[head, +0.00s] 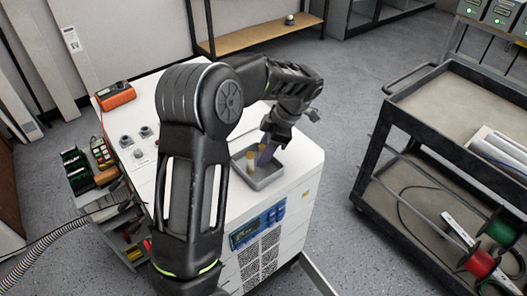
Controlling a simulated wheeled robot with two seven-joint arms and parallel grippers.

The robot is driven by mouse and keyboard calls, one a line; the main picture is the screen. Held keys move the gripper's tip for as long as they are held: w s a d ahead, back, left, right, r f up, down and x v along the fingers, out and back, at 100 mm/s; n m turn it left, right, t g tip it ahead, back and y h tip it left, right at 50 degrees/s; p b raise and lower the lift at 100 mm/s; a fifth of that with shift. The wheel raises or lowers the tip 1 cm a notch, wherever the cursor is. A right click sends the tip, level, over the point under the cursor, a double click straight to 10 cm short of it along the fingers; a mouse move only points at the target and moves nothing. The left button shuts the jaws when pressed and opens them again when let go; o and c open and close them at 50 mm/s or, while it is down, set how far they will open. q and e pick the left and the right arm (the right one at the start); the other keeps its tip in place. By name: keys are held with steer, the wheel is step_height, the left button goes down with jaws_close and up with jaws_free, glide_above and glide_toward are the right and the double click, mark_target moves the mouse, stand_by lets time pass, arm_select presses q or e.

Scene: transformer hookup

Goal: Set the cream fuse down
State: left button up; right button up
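My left arm reaches over the white cabinet, and its gripper (270,146) points down over the small grey tray (264,184) on the cabinet top. A cream-yellow piece (251,161), which looks like the cream fuse, shows upright at the tray's left side, close to the gripper. A purple-blue piece (266,155) shows just beneath the gripper. The fingers are small and partly hidden, so I cannot tell whether they are open or shut, or whether they touch either piece. My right gripper is not in view.
The white cabinet (300,160) has an orange meter (115,95) and dark knobs on top. Side bins (85,175) hang at its left, near a corrugated hose (50,238). A dark cart (440,115) with wire spools stands at the right, with clear floor between.

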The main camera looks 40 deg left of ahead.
arm_select(q)
steer(key=shift+r, duration=0.15)
steer(key=v, duration=0.2)
steer(key=shift+w+d+r, duration=0.1)
steer(key=shift+r, duration=0.15)
steer(key=p+v, duration=0.6)
steer(key=v, duration=0.3)
steer(key=shift+r+p, duration=0.2)
steer(key=shift+p, duration=0.15)
